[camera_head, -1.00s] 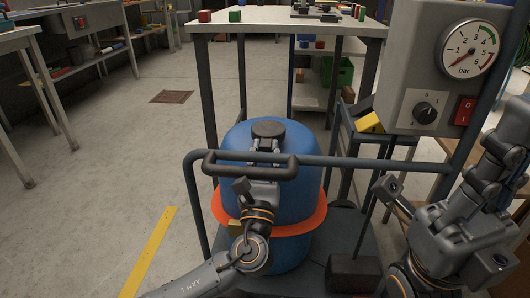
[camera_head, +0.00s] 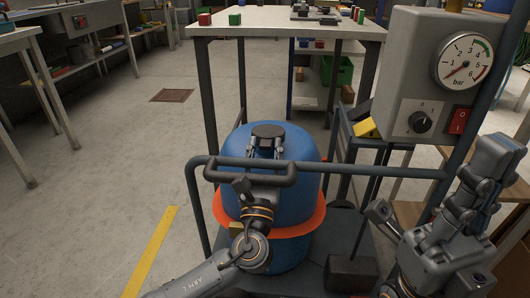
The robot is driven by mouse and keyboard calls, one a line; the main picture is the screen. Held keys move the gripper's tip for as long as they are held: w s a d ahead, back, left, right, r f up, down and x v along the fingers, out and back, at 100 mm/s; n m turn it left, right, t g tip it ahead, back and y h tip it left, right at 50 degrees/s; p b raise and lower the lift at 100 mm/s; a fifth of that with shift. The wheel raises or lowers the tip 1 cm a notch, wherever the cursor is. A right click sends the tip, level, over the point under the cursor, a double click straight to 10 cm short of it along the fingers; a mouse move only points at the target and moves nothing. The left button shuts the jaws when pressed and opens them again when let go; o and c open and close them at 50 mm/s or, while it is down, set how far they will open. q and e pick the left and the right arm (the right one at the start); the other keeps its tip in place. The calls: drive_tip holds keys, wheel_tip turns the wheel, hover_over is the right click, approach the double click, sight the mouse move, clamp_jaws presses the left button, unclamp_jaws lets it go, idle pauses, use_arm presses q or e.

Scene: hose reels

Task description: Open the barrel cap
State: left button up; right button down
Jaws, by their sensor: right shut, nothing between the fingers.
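The blue barrel (camera_head: 272,200) stands upright on a dark cart, with an orange band around it. Its dark round cap (camera_head: 268,131) is on the top. My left gripper (camera_head: 266,148) is at the near side of the cap, its two fingers apart and pointing at it. The bar of the cart frame hides part of the gripper, and I cannot tell whether the fingers touch the cap. My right gripper (camera_head: 496,155) is raised at the right, shut and empty, away from the barrel.
A black cart handle (camera_head: 250,172) crosses in front of the barrel. A grey control box with a gauge (camera_head: 464,60) stands at the right on a post. A white table (camera_head: 270,20) is behind. Open floor (camera_head: 110,190) lies at the left.

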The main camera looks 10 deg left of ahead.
use_arm(q)
drive_tip(key=shift+f, duration=0.25)
drive_tip(key=shift+s+f, duration=0.2)
drive_tip(key=shift+s, duration=0.15)
drive_tip(key=v, duration=1.1)
drive_tip(key=shift+s, duration=0.1)
